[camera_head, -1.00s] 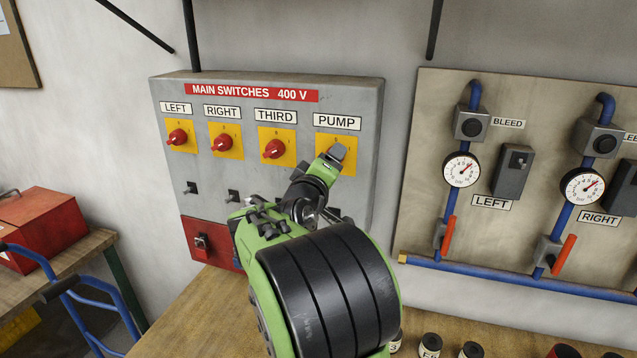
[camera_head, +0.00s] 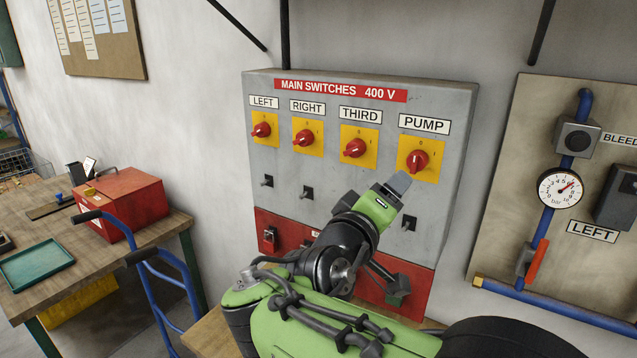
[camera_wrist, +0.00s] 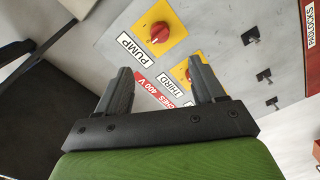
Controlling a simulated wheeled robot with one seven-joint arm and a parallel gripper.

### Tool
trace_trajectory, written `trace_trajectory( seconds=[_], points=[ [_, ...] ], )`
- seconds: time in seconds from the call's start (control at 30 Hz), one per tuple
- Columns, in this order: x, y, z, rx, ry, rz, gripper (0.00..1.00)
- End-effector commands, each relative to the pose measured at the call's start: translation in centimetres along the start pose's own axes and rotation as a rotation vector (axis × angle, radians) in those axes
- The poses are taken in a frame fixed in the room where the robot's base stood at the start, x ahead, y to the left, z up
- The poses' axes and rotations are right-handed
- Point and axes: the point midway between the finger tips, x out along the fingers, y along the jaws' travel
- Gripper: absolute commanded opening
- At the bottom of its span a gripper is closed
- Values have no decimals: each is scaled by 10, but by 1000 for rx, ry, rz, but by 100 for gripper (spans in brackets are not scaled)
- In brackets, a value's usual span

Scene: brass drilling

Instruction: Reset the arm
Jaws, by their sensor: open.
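My green arm reaches up from the lower middle in the head view. My gripper (camera_head: 397,186) is in front of the main switch panel (camera_head: 360,205), just below the red PUMP switch (camera_head: 418,160). In the wrist view my gripper (camera_wrist: 160,85) shows two dark fingers spread apart with nothing between them. The PUMP switch (camera_wrist: 159,32) lies beyond the fingertips there, and the gripper looks apart from it. The LEFT (camera_head: 261,130), RIGHT (camera_head: 303,138) and THIRD (camera_head: 355,148) switches are in plain view. My arm hides part of the red lower section.
A pressure gauge (camera_head: 559,188) sits on the board at the right, beside a blue pipe and a red lever (camera_head: 537,260). A red box (camera_head: 122,203) and a green tray (camera_head: 36,266) lie on the left bench. A blue hand truck (camera_head: 150,262) stands beside it.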

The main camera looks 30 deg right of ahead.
Motion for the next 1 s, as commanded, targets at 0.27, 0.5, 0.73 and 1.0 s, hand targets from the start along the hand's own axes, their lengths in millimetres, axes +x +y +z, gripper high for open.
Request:
trace_trajectory(
  seconds=[0.27,0.5,0.73,1.0],
  points=[
    [-4,-21,19,107,-37,-154,68],
    [-123,-121,78,398,-225,-925,68],
    [-233,-145,120,325,-325,-1292,68],
    [-241,-146,123,307,-333,-1318,68]
  ],
)
